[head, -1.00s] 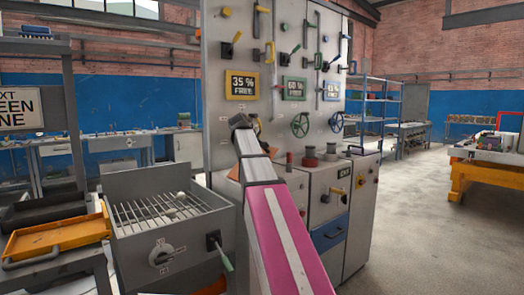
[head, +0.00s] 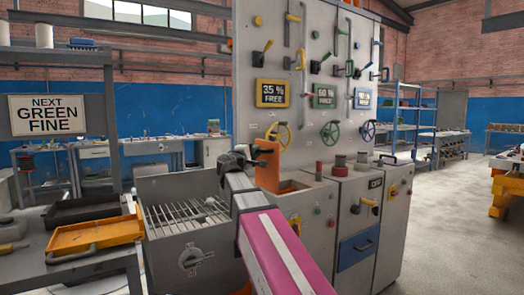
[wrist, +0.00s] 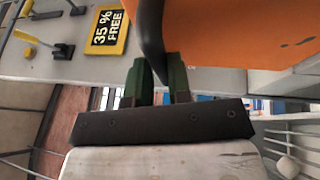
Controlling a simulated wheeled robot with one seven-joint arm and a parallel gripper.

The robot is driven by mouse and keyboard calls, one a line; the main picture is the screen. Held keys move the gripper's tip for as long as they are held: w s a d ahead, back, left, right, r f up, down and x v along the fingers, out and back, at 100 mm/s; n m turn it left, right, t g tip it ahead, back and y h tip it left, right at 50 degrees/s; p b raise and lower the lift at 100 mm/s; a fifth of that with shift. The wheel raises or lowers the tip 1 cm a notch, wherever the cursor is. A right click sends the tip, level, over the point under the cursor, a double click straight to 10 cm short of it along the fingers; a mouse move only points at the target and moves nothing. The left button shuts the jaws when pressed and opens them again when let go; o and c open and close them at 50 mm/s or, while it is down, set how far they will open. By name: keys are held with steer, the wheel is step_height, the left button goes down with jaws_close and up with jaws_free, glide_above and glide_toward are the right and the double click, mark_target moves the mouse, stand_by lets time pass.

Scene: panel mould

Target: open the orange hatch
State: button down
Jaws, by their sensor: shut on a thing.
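The orange hatch (head: 267,165) stands raised, about upright, at the left of the grey machine's counter. An opening with an orange edge (head: 292,187) shows beside its foot. My gripper (head: 245,158) is at the hatch's left side, partly hidden by my arm. In the wrist view the hatch (wrist: 250,30) fills the upper right. Its dark handle (wrist: 150,35) runs down between the green fingertips of my gripper (wrist: 159,82), which are shut on it.
A grey bin with a wire grid (head: 180,215) stands left of the machine, under my forearm. An orange tray (head: 92,237) lies on the left bench. Behind the hatch, the panel carries levers and a yellow valve wheel (head: 279,135). The floor at right is clear.

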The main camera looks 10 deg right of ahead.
steer(key=shift+s+a+f, duration=0.25)
steer(key=shift+a+f, duration=0.05)
steer(key=shift+a, duration=0.2)
steer(key=shift+s+a+f, duration=0.2)
steer(key=shift+a+f, duration=0.1)
steer(key=shift+a, duration=0.2)
steer(key=c, duration=1.1)
jaws_free()
steer(key=shift+o, duration=0.2)
steer(key=v, duration=1)
steer(key=shift+s+a, duration=0.25)
steer(key=shift+a, duration=0.05)
